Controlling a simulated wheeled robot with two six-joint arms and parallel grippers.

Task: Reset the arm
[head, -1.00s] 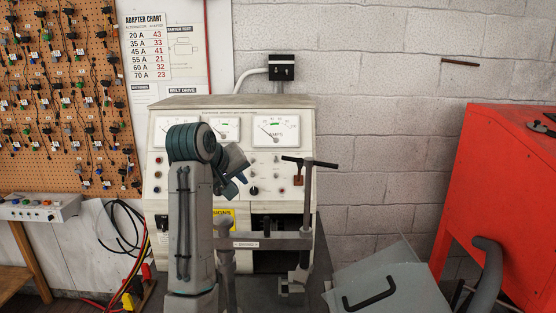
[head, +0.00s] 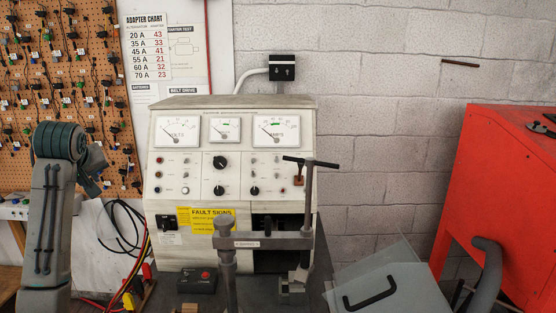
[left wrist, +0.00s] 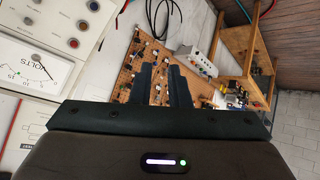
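My left arm (head: 48,215) stands upright at the left of the head view, in front of the pegboard and clear of the test bench (head: 235,110). My left gripper (head: 94,188) hangs at its upper end and points down to the right. My right gripper is not in view.
A clamp with a T-handle (head: 310,162) stands before the bench. A clear guard with a black handle (head: 370,293) and a red cabinet (head: 510,200) are at right. Cables (head: 140,255) hang left of the bench.

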